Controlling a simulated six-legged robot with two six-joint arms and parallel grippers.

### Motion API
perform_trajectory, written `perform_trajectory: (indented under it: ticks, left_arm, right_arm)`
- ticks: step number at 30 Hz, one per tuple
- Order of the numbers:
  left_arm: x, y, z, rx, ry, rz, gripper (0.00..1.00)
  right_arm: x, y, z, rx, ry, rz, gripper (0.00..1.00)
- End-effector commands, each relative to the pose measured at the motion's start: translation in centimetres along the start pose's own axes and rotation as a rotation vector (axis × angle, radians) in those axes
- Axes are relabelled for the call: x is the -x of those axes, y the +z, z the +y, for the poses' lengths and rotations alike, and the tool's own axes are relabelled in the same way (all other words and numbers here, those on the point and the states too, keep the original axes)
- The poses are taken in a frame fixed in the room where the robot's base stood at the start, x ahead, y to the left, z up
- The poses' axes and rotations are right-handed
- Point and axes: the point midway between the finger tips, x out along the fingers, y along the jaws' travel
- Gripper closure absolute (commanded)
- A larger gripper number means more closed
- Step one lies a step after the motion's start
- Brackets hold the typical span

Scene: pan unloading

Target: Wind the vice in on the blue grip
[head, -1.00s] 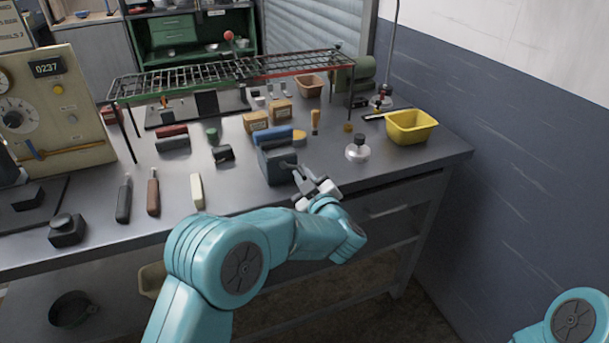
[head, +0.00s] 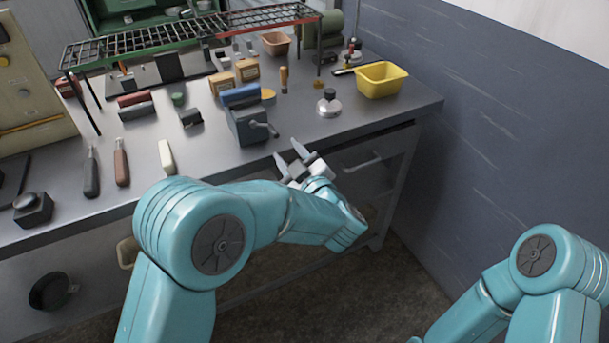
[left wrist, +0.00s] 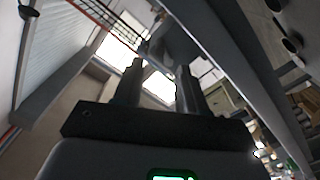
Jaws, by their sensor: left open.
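The dark grey vice (head: 247,127) stands near the front edge of the bench, with its crank handle (head: 264,127) on the side towards my left gripper. The blue grip (head: 240,95) lies along the top of the vice, at its jaws; whether they press on it I cannot tell. My left gripper (head: 289,154) is open and empty, just in front of the bench edge, below and right of the handle and apart from it. Its two fingers (left wrist: 160,88) stand apart in the left wrist view, with nothing clear between them. My right gripper is out of view; only part of that arm shows.
A wire rack (head: 190,33) on legs spans the back of the bench. A yellow tub (head: 382,80) and a small round metal piece (head: 329,104) are right of the vice. A white-handled tool (head: 166,157) lies left. The bench top (head: 215,160) beside the vice is clear.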

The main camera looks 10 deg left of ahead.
Motion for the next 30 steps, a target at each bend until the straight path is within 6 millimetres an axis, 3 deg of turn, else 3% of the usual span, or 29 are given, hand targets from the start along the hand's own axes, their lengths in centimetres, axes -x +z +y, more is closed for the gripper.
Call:
perform_trajectory:
  ticks: [6,12,30]
  left_arm:
    - [5.2,0.1,0.0,0.000,0.003,-0.001,0.59]
    - [7.5,0.0,0.0,0.000,-0.001,0.000,0.59]
    - [7.6,0.2,-0.2,-0.008,0.002,-0.011,0.59]
  right_arm:
    - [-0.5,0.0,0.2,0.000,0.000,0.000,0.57]
    - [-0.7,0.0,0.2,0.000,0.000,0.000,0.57]
    - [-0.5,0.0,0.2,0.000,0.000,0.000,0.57]
